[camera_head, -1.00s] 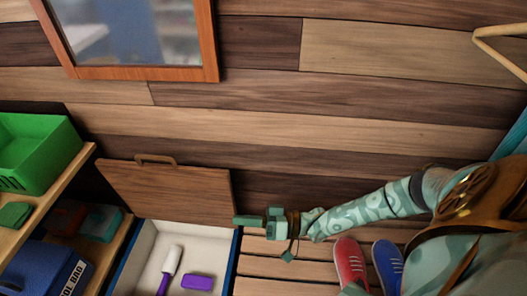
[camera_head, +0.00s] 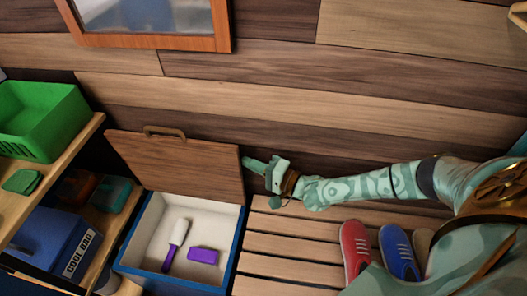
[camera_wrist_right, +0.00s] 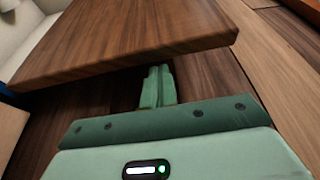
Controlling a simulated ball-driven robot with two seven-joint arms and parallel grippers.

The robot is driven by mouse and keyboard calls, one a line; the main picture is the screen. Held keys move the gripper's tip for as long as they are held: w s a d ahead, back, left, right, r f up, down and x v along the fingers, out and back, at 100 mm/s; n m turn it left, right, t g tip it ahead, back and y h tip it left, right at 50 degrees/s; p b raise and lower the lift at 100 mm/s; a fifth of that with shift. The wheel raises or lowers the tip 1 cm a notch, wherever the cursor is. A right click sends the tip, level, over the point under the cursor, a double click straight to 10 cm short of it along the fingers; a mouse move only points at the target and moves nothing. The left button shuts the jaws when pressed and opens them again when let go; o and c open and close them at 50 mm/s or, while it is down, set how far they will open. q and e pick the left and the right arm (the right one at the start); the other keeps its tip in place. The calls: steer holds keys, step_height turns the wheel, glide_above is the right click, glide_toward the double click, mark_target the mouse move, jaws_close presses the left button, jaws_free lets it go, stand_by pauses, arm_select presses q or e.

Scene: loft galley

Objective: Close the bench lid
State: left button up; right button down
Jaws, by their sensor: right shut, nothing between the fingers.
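The wooden bench lid (camera_head: 180,165) stands open, leaning up toward the plank wall, with a handle (camera_head: 164,131) on its top edge. Below it is the open bench box (camera_head: 207,225), white inside with a blue rim. My right gripper (camera_head: 254,165) is shut and empty, at the lid's right edge. In the right wrist view the lid (camera_wrist_right: 130,35) spans the upper part, and my right gripper's fingers (camera_wrist_right: 157,85) are together by its edge, partly at the wall side. Contact cannot be told. My left gripper is not in view.
A brush (camera_head: 178,233) and a purple block (camera_head: 203,255) lie in the box. Slatted bench (camera_head: 290,245) with a red shoe (camera_head: 354,248) and a blue shoe (camera_head: 400,250) is to the right. Shelves with a green crate (camera_head: 40,120) and blue cool bag (camera_head: 55,240) stand left.

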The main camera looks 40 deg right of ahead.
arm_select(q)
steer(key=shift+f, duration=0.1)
arm_select(e)
steer(key=shift+w+a, duration=0.15)
steer(key=shift+w, duration=0.25)
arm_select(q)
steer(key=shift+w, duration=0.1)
arm_select(e)
steer(key=shift+s+a, duration=0.1)
